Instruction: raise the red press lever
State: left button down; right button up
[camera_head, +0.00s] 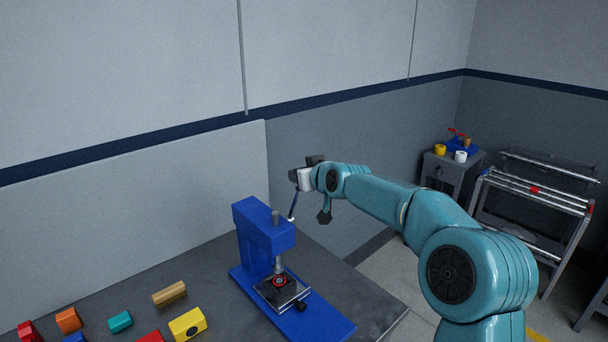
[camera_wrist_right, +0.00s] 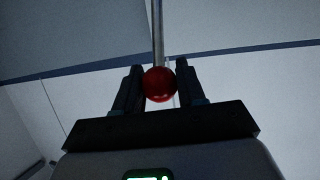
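The blue press (camera_head: 262,232) stands on the grey bench. Its thin metal lever rod (camera_head: 293,205) rises steeply from the right side of the press head. In the right wrist view the rod (camera_wrist_right: 158,30) ends in a red ball knob (camera_wrist_right: 159,85). My right gripper (camera_wrist_right: 160,82) has a dark finger against each side of the knob, with no clear gap. In the head view this gripper (camera_head: 307,174) is at the top of the rod, and the knob is hidden. My left gripper is not in view.
Several coloured blocks lie at the front left of the bench, including a yellow one (camera_head: 188,324) and a tan one (camera_head: 169,293). A light panel (camera_head: 140,215) stands behind the bench. A small cabinet (camera_head: 447,172) and a metal rack (camera_head: 535,195) stand at right.

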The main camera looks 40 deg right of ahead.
jog(key=shift+o, duration=1.3)
jog(key=shift+a, duration=0.1)
jog(key=shift+s, duration=0.2)
jog(key=b+v, duration=0.5)
jog(key=v, duration=1.1)
jog(key=shift+r, duration=0.15)
jog(key=shift+w+a, duration=0.1)
